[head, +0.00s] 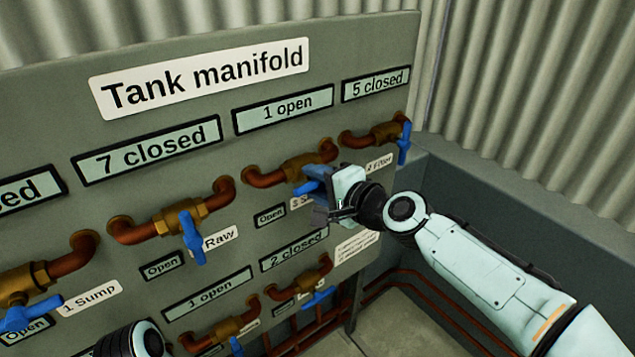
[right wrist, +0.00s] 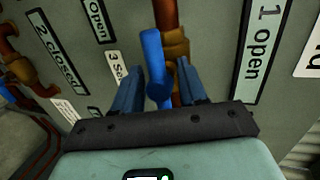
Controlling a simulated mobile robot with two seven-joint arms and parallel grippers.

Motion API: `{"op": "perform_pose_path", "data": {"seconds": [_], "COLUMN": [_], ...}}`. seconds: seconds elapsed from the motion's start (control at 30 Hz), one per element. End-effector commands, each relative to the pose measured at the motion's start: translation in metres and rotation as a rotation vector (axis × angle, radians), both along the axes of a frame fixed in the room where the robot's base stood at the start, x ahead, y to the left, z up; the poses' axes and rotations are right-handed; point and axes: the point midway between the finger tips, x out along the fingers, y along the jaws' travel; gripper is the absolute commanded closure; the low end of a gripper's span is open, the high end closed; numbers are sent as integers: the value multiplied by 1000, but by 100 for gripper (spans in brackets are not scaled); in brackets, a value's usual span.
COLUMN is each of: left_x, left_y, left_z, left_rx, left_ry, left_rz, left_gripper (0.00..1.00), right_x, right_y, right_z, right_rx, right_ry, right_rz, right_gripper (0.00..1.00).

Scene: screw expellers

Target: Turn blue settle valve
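The blue settle valve handle (head: 308,187) sits on a copper pipe with a brass body below the "1 open" plate. Its label is partly hidden and reads "3 Se" in the right wrist view. My right gripper (head: 322,203) is at this handle and covers part of it in the head view. In the right wrist view the blue handle (right wrist: 155,65) stands between the two fingers of my right gripper (right wrist: 160,85). The fingers are apart, with a visible gap on the right side of the handle. Only part of my left arm shows at the bottom left; its gripper is not visible.
The grey tank manifold panel (head: 60,130) carries several other blue-handled valves, including the Raw valve (head: 191,238) to the left and the Filter valve (head: 404,143) to the right. Lower valves (head: 318,298) sit below my right gripper. Corrugated wall (head: 540,90) stands at the right.

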Motion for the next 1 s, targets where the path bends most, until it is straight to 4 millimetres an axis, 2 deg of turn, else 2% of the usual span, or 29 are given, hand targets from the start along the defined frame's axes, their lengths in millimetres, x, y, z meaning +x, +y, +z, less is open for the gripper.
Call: {"op": "perform_pose_path", "data": {"seconds": [0.17,0.27,0.7,1.0], "left_x": [-1,-3,-16,-18], "left_y": [0,0,0,0], "left_z": [-1,-4,-24,-27], "left_rx": [0,0,0,-1], "left_ry": [1,3,18,21], "left_rz": [0,0,0,0], "left_gripper": [60,60,60,60], "right_x": [-3,-11,-80,-100], "right_y": [-2,-9,-66,-82], "right_z": [1,4,27,34], "right_rx": [1,1,0,0], "right_ry": [-1,-2,-1,0], "right_rz": [0,-1,-3,0], "right_gripper": [58,58,58,58]}}
